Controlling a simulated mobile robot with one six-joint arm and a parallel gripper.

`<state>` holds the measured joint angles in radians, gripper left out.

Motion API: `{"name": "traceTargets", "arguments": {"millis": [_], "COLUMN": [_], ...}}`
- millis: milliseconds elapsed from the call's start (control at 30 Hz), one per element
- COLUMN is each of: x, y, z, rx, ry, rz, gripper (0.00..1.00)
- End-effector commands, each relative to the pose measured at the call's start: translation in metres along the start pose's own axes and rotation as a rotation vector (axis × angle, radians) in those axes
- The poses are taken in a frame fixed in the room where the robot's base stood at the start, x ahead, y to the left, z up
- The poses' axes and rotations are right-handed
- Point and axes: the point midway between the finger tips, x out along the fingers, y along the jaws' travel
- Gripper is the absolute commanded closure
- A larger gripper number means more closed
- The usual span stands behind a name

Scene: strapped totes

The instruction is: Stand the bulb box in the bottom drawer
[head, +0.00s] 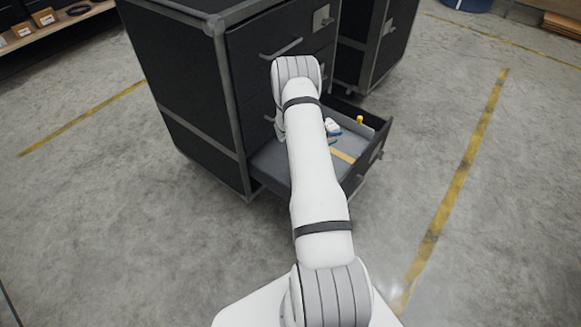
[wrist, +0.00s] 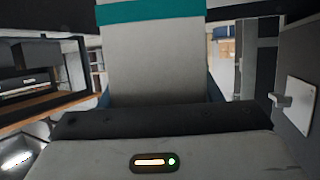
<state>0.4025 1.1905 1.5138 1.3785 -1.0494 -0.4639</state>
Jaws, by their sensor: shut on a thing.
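The bulb box (wrist: 153,60), pale grey with a teal band across it, fills the middle of the wrist view. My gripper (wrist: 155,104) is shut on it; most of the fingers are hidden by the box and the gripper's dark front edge. In the head view my white arm hides the gripper. The bottom drawer (head: 270,165) of the black cabinet is pulled open below and behind the arm. A small white and teal shape (head: 333,128) shows beside the arm over the drawer; I cannot tell whether it is the held box.
A yellow item (head: 360,120) stands near the drawer's far side and a tan strip (head: 343,156) lies on its floor. The black cabinet (head: 185,85) rises behind, with closed upper drawers. A second dark cabinet (head: 375,40) stands beside it. The floor to the right is clear.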

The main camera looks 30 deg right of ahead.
Motion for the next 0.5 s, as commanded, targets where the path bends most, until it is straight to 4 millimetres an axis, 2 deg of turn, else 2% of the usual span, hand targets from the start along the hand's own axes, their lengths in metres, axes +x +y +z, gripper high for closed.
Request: {"name": "traceTargets", "arguments": {"millis": [300, 500], "x": [0.022, 0.026], "y": [0.001, -0.002], "z": [0.053, 0.068], "rx": [0.001, 0.001], "ry": [-0.002, -0.001], "rz": [0.009, 0.004], "gripper": [0.67, 0.67]}}
